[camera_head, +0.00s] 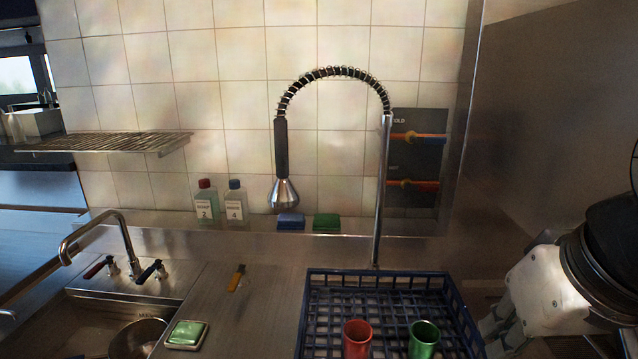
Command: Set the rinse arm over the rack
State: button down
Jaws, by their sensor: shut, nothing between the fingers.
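The rinse arm (333,71) is a black spring hose that arches to the left from the top of an upright metal pole (380,190). Its black grip (281,148) hangs straight down and ends in a silver spray head (284,193). The spray head is left of the rack in the picture, in front of the tiled wall. The blue rack (307,318) stands on the counter at the lower middle, with a red cup and a green cup in it. Part of my white and black arm shows at the lower right; my gripper's fingers do not show.
A red cup (357,340) and a green cup (423,338) stand in the rack. Two bottles (206,203), a blue sponge (290,222) and a green sponge (327,223) line the ledge. A sink tap (120,240) is at left. A metal wall stands at right.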

jog(key=w+a+f+n+g+y+b, duration=0.15)
jog(key=w+a+y, duration=0.35)
jog(key=w+a, duration=0.55)
jog(key=w+a+f+n+g+y+b, duration=0.1)
jog(key=w+a+f+g+y+b, duration=0.15)
jog(key=w+a+y, duration=0.75)
jog(key=w+d+f+t+y+b, duration=0.1)
jog(key=w+d+t+y+b, duration=0.1)
jog(key=w, duration=2.2)
jog(key=shift+w+d+f+m+t+y+b, duration=0.25)
jog(key=shift+f+m+t+y+b, duration=0.15)
jog(key=shift+y, duration=0.4)
jog(key=shift+a+r, duration=0.1)
jog(key=shift+a, duration=0.05)
jog(key=p+x, duration=0.1)
jog(key=x, duration=0.9)
jog(key=shift+s, duration=0.1)
